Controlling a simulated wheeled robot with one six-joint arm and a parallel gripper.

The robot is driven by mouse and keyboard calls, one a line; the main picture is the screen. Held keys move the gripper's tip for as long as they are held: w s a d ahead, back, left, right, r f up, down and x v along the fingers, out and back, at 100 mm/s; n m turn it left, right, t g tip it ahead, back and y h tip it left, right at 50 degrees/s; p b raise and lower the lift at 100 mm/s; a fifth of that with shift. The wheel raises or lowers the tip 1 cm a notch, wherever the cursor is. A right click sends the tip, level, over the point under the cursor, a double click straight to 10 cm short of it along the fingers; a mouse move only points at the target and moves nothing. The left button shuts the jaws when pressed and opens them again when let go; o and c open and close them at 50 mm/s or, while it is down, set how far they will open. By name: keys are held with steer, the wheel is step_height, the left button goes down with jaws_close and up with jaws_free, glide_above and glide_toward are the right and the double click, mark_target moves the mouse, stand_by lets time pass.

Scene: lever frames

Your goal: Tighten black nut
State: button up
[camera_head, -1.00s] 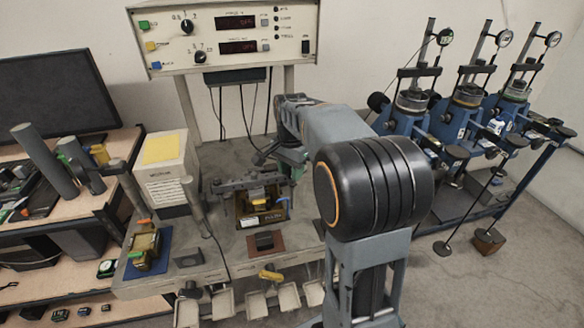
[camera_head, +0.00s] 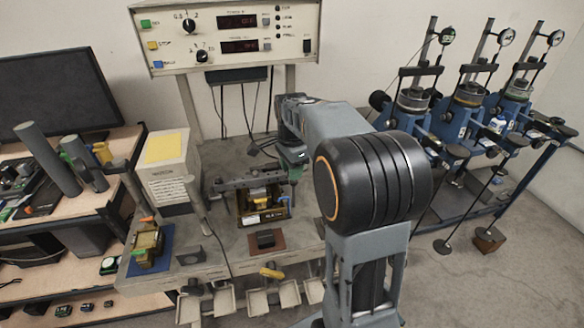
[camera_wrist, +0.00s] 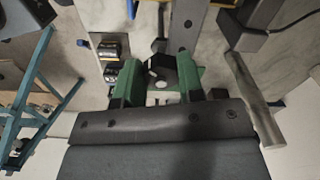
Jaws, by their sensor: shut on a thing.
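The black nut (camera_wrist: 160,69) shows in the wrist view as a dark, faceted piece between the green fingers of my gripper (camera_wrist: 157,80). My gripper is shut on it. In the head view, my gripper (camera_head: 291,160) is a green shape at the right end of a grey metal bar (camera_head: 245,181) on the bench. The nut cannot be made out there, and the gripper and arm cover that spot. The grey bar also runs up behind the nut in the wrist view (camera_wrist: 188,25).
A box with yellow parts (camera_head: 262,207) sits below the bar. A white box (camera_head: 168,178) stands to its left, and a control panel (camera_head: 225,36) rises behind. Small trays (camera_head: 255,304) hang along the front edge. Blue lever machines (camera_head: 465,115) stand to the right.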

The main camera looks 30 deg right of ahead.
steer(key=o, duration=0.9)
steer(key=shift+o, duration=0.2)
step_height(320, 180, up, 14)
steer(key=shift+f, duration=0.1)
stand_by(0.5)
